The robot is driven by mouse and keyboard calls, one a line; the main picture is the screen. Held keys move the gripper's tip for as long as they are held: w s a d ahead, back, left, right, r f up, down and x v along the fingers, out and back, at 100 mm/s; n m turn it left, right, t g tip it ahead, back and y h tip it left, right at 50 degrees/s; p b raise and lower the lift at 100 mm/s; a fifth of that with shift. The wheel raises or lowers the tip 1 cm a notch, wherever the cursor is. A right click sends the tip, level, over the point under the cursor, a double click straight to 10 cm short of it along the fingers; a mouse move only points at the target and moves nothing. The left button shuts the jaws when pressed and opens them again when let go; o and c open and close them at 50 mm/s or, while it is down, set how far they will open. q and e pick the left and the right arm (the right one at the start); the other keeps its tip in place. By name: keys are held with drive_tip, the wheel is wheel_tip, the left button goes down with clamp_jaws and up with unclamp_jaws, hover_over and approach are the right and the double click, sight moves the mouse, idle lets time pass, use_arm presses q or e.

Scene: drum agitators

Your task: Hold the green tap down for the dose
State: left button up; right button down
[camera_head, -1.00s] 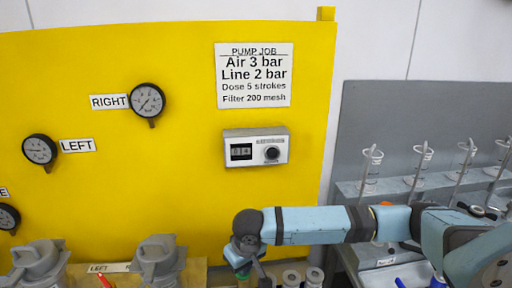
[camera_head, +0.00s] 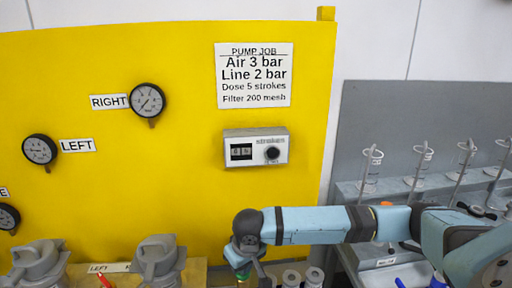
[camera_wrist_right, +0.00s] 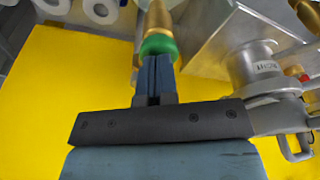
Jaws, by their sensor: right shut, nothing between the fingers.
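The green tap (camera_wrist_right: 158,45) shows as a green collar on a brass body in the right wrist view. In the head view a small part of it (camera_head: 243,274) shows low in the picture, under my right wrist. My right gripper (camera_wrist_right: 154,62) is shut and empty, with its fingertips right at the green collar; they appear to press against it, though the exact contact is hard to see. My left gripper is in neither view. The strokes counter (camera_head: 256,148) is on the yellow panel; its display shows two small digits, the first a 0, the second hard to read.
The yellow panel (camera_head: 200,190) carries a PUMP JOB sign (camera_head: 254,75) reading "Dose 5 strokes" and several gauges. Grey lidded vessels (camera_head: 158,260) stand at the lower left. A grey rack with glass cylinders (camera_head: 370,170) stands at the right. A metal block (camera_wrist_right: 225,38) is close beside the tap.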

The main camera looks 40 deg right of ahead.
wheel_tip(320, 180, up, 5)
drive_tip(key=p, duration=0.6)
drive_tip(key=shift+f, duration=0.15)
drive_tip(key=shift+r, duration=1.15)
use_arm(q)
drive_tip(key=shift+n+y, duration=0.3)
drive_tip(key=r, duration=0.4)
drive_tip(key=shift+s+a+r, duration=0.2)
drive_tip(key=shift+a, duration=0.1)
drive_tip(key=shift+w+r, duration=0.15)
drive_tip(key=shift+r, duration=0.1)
